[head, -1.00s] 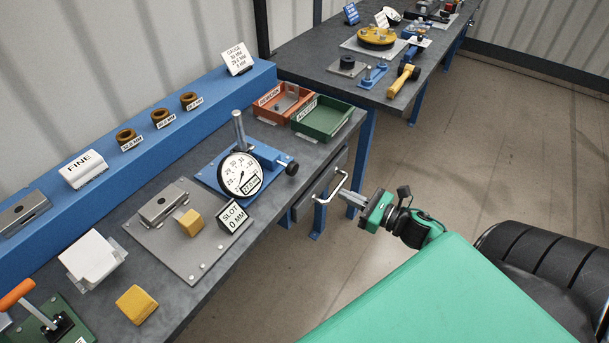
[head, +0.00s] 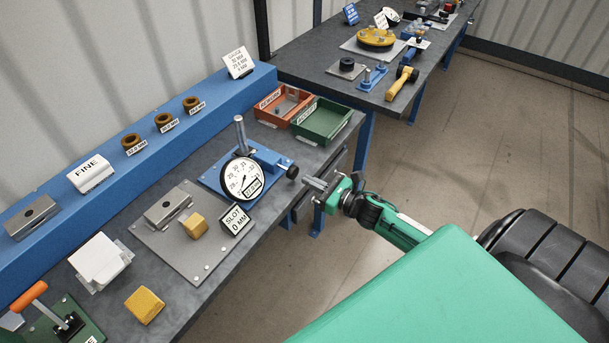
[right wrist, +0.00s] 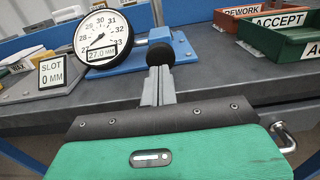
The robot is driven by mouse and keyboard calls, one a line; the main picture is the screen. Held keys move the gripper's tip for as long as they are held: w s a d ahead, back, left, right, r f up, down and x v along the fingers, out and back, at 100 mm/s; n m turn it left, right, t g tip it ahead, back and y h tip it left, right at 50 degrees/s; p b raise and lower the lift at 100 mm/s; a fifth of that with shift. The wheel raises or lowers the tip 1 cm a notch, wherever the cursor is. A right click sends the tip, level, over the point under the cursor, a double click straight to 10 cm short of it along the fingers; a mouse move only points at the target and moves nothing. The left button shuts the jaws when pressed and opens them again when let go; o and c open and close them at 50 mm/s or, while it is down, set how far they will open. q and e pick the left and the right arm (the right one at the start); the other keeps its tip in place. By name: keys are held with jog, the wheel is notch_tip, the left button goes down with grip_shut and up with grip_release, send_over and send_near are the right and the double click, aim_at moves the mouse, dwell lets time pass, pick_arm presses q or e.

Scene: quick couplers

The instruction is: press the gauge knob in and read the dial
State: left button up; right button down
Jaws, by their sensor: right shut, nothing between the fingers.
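The dial gauge (head: 242,179) has a white face and stands on a blue base (head: 268,158) on the bench. Its black knob (head: 292,171) sticks out at the right side. In the right wrist view the dial (right wrist: 102,38) has a small plate that reads 27.0 MM, and the needle points to the lower left, near 27. My right gripper (head: 308,182) is shut and empty, its tips just right of the knob. In the right wrist view the closed fingers (right wrist: 158,72) point at the knob (right wrist: 160,54); I cannot tell whether they touch it. My left gripper is not in view.
A SLOT 0 MM sign (head: 236,220) stands in front of the gauge. An orange REWORK tray (head: 298,98) and a green ACCEPT tray (head: 345,128) sit behind it. A drawer handle (right wrist: 284,138) is below the bench edge. Open floor lies to the right.

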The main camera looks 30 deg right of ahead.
aim_at(296, 172)
jog(key=shift+p+x, duration=0.35)
jog(key=shift+x, duration=0.9)
jog(key=shift+w+a+f+b, duration=0.1)
jog(key=shift+w+a+b, duration=0.1)
jog(key=shift+w+b, duration=0.25)
jog(key=shift+b+x, duration=0.6)
jog(key=shift+x, duration=0.3)
jog(key=shift+r, duration=0.25)
jog(key=shift+s+r, duration=0.1)
jog(key=shift+r, duration=0.2)
jog(key=shift+f, duration=0.1)
